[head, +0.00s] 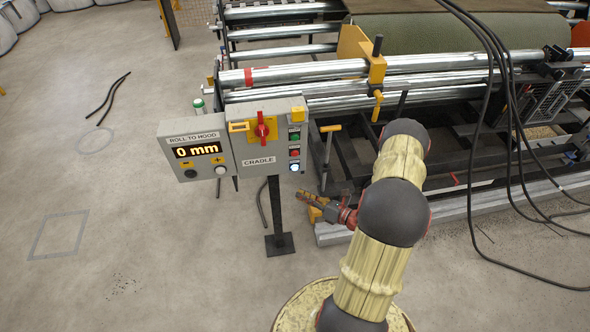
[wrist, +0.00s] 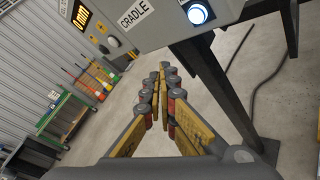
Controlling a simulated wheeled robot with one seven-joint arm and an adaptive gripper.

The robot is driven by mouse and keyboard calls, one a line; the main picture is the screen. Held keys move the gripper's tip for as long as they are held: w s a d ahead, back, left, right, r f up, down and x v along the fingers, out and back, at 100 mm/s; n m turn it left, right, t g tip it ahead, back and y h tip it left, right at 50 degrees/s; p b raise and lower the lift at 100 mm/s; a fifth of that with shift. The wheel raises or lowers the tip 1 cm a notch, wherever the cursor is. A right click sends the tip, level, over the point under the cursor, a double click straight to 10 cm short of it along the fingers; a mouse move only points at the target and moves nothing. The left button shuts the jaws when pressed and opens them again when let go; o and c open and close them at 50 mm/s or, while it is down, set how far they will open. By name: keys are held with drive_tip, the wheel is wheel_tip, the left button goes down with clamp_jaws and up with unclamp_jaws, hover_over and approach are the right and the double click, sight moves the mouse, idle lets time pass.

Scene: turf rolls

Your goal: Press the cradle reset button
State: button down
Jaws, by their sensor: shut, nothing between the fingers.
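The grey control box marked CRADLE (head: 258,162) stands on a dark post and also shows at the top of the wrist view (wrist: 150,25). On its right side is a column of a green button (head: 294,136), a red button (head: 294,153) and a lit white-blue button (head: 294,168). The lit button also shows at the top of the wrist view (wrist: 197,14). Its small label is not readable, so I cannot confirm which is reset. My gripper (head: 301,194) is shut and empty, below and apart from the lit button. Its fingertips meet in the wrist view (wrist: 162,70).
A display box reading 0 mm (head: 197,150) adjoins the cradle box's left side. A red rotary switch (head: 262,128) sits on the cradle box. The support post (head: 275,213) stands beside my gripper. The roller machine (head: 400,75) is behind; open floor lies left.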

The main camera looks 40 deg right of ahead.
sight(295, 167)
drive_tip(key=w+d+b, duration=0.2)
drive_tip(key=w+d, duration=0.2)
drive_tip(key=w, duration=0.3)
drive_tip(key=shift+w+d, duration=0.25)
drive_tip(key=shift+d, duration=0.05)
idle(1.4)
drive_tip(key=shift+w+d, duration=0.2)
drive_tip(key=shift+w, duration=0.15)
drive_tip(key=shift+w+d+b, duration=0.25)
drive_tip(key=shift+w+b, duration=0.1)
idle(0.7)
idle(0.4)
drive_tip(key=shift+s+a, duration=0.45)
drive_tip(key=shift+s, duration=0.25)
drive_tip(key=shift+s, duration=0.1)
